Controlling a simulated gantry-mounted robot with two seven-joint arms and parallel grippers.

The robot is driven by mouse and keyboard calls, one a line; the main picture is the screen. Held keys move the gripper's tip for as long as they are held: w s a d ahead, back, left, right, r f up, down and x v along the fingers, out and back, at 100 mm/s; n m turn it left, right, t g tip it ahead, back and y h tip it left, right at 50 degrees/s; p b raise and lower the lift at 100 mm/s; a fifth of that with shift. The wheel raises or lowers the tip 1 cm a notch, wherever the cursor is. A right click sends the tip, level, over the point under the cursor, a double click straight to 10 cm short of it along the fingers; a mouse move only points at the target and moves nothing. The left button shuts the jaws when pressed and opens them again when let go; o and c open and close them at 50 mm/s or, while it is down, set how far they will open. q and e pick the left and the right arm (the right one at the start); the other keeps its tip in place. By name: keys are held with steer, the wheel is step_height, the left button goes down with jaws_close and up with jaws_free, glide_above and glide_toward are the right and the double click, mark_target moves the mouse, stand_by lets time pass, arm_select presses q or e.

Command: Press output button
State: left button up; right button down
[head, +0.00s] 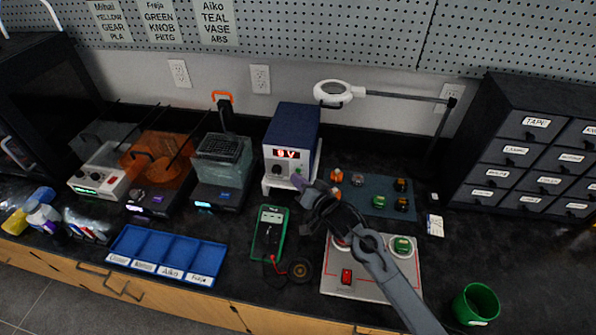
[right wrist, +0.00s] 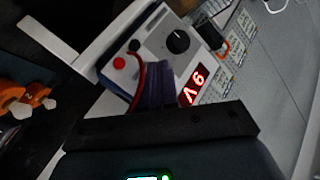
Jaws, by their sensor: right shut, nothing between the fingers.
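The power supply (head: 291,132) is a dark blue box with a pale front panel, standing on a white stand at the back middle of the bench. A red round part (right wrist: 118,63) sits on the panel. I cannot tell which part is the output button; my fingers may hide it. My right gripper (head: 299,182) is shut and empty, its purple fingertips (right wrist: 153,84) close to the lower front panel. Contact is unclear. My left gripper is out of view.
A green multimeter (head: 269,232) lies in front of the supply. A grey panel with buttons (head: 345,286) lies under my right arm. A blue compartment tray (head: 168,246) is at front left, a green cup (head: 476,304) at front right. A magnifier lamp (head: 335,91) hangs behind.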

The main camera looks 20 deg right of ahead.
steer(key=shift+w+d, duration=0.15)
steer(key=shift+w, duration=0.1)
stand_by(0.3)
steer(key=shift+w+d, duration=0.1)
steer(key=shift+w, duration=0.05)
stand_by(0.5)
steer(key=shift+s+a+p, duration=0.35)
steer(key=shift+s+p, duration=0.2)
steer(key=shift+p, duration=0.3)
